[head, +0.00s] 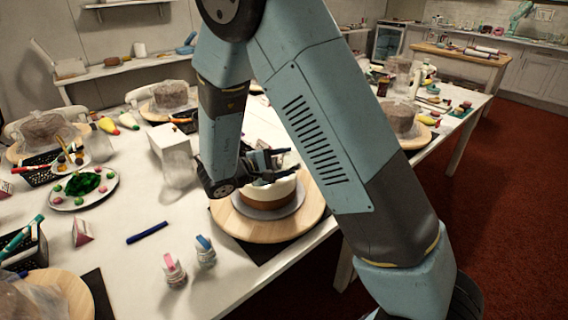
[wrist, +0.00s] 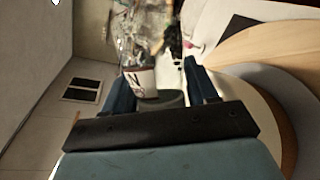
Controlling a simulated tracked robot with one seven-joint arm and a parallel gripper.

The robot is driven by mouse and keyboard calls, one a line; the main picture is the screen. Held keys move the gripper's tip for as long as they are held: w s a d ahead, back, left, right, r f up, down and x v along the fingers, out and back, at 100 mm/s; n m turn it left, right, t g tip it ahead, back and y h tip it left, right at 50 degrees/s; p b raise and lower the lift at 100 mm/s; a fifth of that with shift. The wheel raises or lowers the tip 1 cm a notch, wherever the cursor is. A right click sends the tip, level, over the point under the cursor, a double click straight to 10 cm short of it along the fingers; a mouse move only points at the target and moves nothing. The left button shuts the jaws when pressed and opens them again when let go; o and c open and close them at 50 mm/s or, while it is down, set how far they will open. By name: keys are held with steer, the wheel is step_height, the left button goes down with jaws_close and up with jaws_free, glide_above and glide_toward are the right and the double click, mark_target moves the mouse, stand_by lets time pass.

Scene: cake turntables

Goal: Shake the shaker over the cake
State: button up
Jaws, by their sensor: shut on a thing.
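The cake (head: 284,190), white above and brown below, stands on a grey board (head: 262,213) on a round wooden turntable (head: 232,222). My gripper (head: 272,160) is over the cake's top in the head view and hides part of it. In the wrist view my gripper (wrist: 157,82) has its two dark blue fingers on either side of the shaker (wrist: 140,84), a pale container with dark lettering. It is shut on the shaker. The cake's edge and board (wrist: 262,85) are at the right there. I cannot tell the shaker's exact tilt in the head view.
Two small bottles with pink (head: 174,271) and blue (head: 205,252) lids stand near the table's front edge. A blue pen (head: 147,232) lies to their left. A white box (head: 172,150) stands left of the turntable. Other wrapped cakes, including one (head: 401,118) at right, stand around the table.

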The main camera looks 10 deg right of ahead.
steer(key=shift+s+d+r, duration=0.35)
steer(key=shift+d+r, duration=0.1)
steer(key=shift+d, duration=0.05)
steer(key=w+d, duration=0.2)
steer(key=d, duration=0.1)
steer(key=shift+f+m+y, duration=0.15)
steer(key=shift+m+y, duration=0.15)
steer(key=shift+m, duration=0.1)
stand_by(0.5)
steer(key=shift+n, duration=0.4)
stand_by(0.3)
